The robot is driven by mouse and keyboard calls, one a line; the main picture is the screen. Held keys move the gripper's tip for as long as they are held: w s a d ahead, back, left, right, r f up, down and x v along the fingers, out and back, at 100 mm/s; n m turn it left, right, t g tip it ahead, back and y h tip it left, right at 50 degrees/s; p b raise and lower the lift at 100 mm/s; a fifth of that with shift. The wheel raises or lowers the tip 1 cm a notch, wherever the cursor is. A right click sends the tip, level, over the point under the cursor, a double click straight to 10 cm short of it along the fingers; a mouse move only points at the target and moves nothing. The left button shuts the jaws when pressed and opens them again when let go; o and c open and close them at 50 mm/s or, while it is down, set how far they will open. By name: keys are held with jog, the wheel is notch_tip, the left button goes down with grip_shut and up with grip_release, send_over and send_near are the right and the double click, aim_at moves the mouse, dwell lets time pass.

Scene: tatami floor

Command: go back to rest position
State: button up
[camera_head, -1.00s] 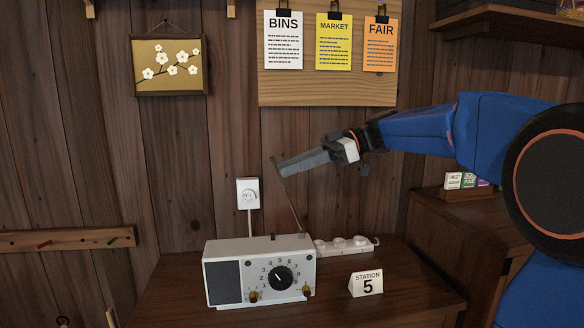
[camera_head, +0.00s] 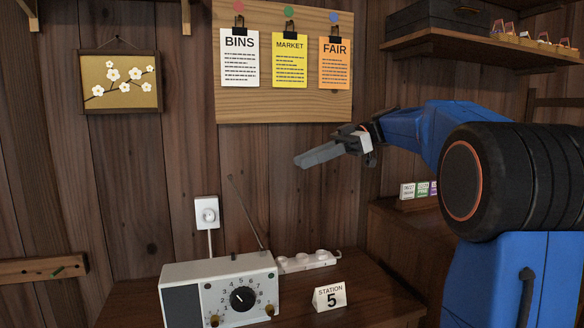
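My gripper (camera_head: 318,155) is at the end of my blue arm, in the air above and to the right of the radio, in front of the wood wall. It points left, and I see no object in it. Its fingers show side-on, so I cannot tell whether they are open or shut. The white radio (camera_head: 219,290) stands on the dark wood table (camera_head: 372,300). Its thin antenna (camera_head: 246,212) leans up to the left, apart from my gripper. The radio's black dial (camera_head: 243,298) faces me.
A "STATION 5" card (camera_head: 330,297) and a white power strip (camera_head: 307,262) are on the table. A wall outlet (camera_head: 207,212) is behind the radio. A board with notices (camera_head: 290,60) hangs above my gripper. A shelf (camera_head: 480,42) juts out at the upper right.

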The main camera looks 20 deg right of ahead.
jog(key=shift+v, duration=0.8)
jog(key=s+a+f+m+t+h, duration=0.1)
jog(key=s+a+f+m+h, duration=0.2)
jog(key=s+f+m, duration=0.35)
jog(key=s+a+f+m+h, duration=0.4)
jog(key=s+f, duration=0.3)
jog(key=f, duration=0.3)
jog(key=s+d+f+m+t+h, duration=0.2)
jog(key=s+d+f+m+h, duration=0.1)
jog(key=s+f, duration=0.4)
jog(key=s+d+f+m+t+h, duration=0.1)
jog(key=s+d+f+m+h, duration=0.3)
jog(key=s+f, duration=0.4)
notch_tip(320, 180, down, 5)
jog(key=shift+s+r+t, duration=0.1)
jog(key=shift+s+t, duration=0.2)
jog(key=shift+t, duration=0.1)
jog(key=shift+m, duration=0.25)
